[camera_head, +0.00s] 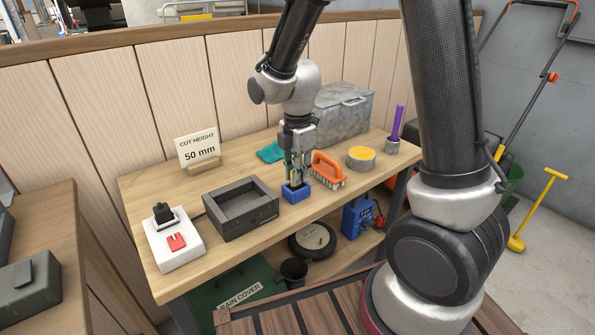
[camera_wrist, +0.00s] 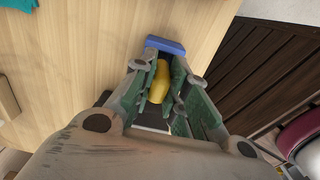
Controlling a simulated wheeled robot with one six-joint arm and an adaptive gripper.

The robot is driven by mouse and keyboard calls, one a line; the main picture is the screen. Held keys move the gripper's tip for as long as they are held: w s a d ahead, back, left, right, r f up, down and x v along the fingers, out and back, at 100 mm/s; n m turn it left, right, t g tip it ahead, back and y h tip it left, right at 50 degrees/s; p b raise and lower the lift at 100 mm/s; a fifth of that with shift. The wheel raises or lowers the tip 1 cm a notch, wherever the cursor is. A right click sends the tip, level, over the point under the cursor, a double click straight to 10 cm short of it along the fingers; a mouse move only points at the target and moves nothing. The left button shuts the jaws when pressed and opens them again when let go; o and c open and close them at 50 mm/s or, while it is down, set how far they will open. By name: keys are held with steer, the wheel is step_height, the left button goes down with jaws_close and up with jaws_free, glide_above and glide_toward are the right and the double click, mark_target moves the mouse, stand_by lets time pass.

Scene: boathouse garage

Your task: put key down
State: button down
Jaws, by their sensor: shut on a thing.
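My gripper (camera_head: 297,182) points straight down near the front edge of the wooden workbench (camera_head: 330,204). It is shut on a yellow piece, which seems to be the key (camera_wrist: 160,82); in the wrist view it lies between the green-padded fingers. A blue block (camera_head: 296,194) is directly at the fingertips in the head view. The blue block also shows just beyond the yellow piece in the wrist view (camera_wrist: 165,45). The fingers hide most of the key, and I cannot tell whether it touches the block or the bench.
Left of my gripper are a dark open tray (camera_head: 268,214) and a white base with a red piece (camera_head: 176,241). An orange brush (camera_head: 327,168) stands close on the right, then a yellow-topped tin (camera_head: 361,158). A grey metal box (camera_head: 343,116) is behind.

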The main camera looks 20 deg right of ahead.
steer(key=shift+f, duration=0.15)
steer(key=c, duration=1.3)
jaws_free()
step_height(320, 180, up, 12)
steer(key=shift+f, duration=0.1)
jaws_close()
